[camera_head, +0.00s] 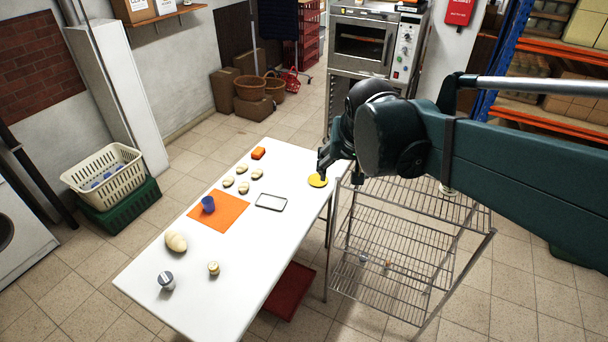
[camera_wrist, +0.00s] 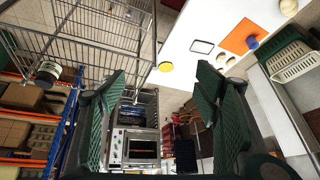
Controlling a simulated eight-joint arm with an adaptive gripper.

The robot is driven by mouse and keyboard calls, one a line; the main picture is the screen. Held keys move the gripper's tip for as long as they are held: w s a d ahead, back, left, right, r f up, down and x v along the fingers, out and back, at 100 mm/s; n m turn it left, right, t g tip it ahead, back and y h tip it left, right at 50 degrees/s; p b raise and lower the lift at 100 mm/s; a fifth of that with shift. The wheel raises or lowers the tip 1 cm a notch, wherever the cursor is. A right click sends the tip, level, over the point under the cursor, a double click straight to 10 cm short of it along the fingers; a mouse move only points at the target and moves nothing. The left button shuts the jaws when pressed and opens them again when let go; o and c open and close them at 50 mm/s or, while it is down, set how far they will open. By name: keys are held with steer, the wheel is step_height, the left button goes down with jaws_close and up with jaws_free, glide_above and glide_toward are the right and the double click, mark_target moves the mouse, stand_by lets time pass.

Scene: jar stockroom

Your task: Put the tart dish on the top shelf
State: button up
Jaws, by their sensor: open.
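The tart dish seems to be the round yellow dish (camera_head: 317,182) lying flat near the right edge of the white table. It also shows in the wrist view (camera_wrist: 165,67), at the table's edge. My gripper (camera_head: 323,167) hangs just above or beside the dish in the head view. In the wrist view my gripper (camera_wrist: 164,80) has its two dark green fingers wide apart, with nothing held between them. The exact gap to the dish is hard to tell. The wire rack's top shelf (camera_head: 420,203) is right of the table, partly behind my arm.
A small jar (camera_wrist: 48,72) stands on the rack. The table holds a black-rimmed tray (camera_head: 271,202), an orange mat (camera_head: 232,215) with a blue cup (camera_head: 208,204), several dough pieces, a loaf (camera_head: 176,242) and two small containers. An oven (camera_head: 362,45) stands behind.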

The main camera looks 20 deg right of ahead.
steer(key=s+a+f+n, duration=0.2)
steer(key=s+a, duration=0.2)
steer(key=s, duration=0.2)
steer(key=s+a+f+n+t+y, duration=0.1)
steer(key=s+a+n, duration=0.1)
steer(key=s+a, duration=0.2)
steer(key=shift+s+a+f+n+t+y, duration=0.25)
steer(key=shift+s+f+n+t+y, duration=0.1)
steer(key=shift+s, duration=0.8)
